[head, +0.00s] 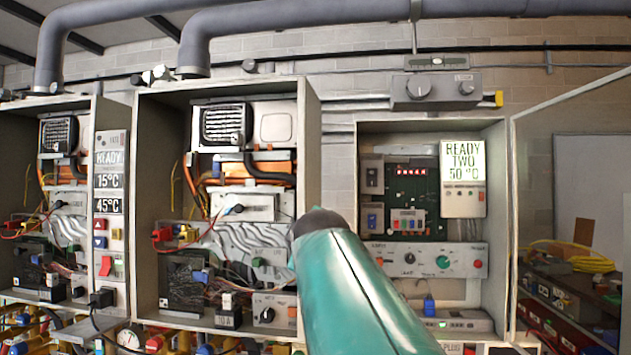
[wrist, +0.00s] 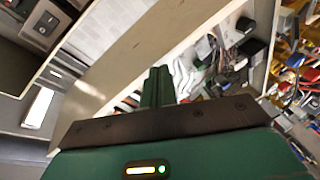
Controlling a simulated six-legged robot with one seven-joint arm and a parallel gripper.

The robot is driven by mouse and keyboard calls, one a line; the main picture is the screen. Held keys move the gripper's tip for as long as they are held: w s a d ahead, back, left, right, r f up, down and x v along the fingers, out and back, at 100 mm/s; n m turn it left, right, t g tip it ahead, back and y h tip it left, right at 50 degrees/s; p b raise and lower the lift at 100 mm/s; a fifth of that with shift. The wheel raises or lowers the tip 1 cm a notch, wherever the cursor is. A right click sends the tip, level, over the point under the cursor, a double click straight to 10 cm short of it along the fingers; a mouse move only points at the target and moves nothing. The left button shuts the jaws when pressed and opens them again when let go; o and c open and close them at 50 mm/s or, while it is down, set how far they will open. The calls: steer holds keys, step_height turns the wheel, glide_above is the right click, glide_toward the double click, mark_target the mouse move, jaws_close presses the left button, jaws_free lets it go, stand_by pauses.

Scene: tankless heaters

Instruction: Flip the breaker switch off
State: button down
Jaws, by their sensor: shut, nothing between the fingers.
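The right cabinet holds two small switch modules on its left side in the head view: an upper grey one (head: 372,177) and a lower one with a blue part (head: 372,218). I cannot tell which is the breaker. My gripper (wrist: 158,85) is shut and empty in the wrist view, with its green fingers together in front of a cabinet edge. A grey switch module (wrist: 47,20) shows at the upper left there, apart from the fingers. My teal arm hides the gripper in the head view.
The middle cabinet (head: 311,150) has a protruding side wall beside my arm. A glass door (head: 570,105) stands open at the right. Wires and fittings (wrist: 290,70) crowd the wrist view's right side. Pipes (head: 300,15) run overhead.

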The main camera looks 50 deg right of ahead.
steer(key=s+d+r+n+g+h, duration=0.1)
steer(key=s+d+r+h, duration=0.4)
steer(key=s+d+r, duration=0.4)
step_height(320, 180, up, 4)
steer(key=shift+d+f+n+g+h, duration=0.25)
steer(key=shift+d+n+g+h, duration=0.15)
steer(key=shift+d, duration=0.85)
steer(key=shift+w, duration=0.1)
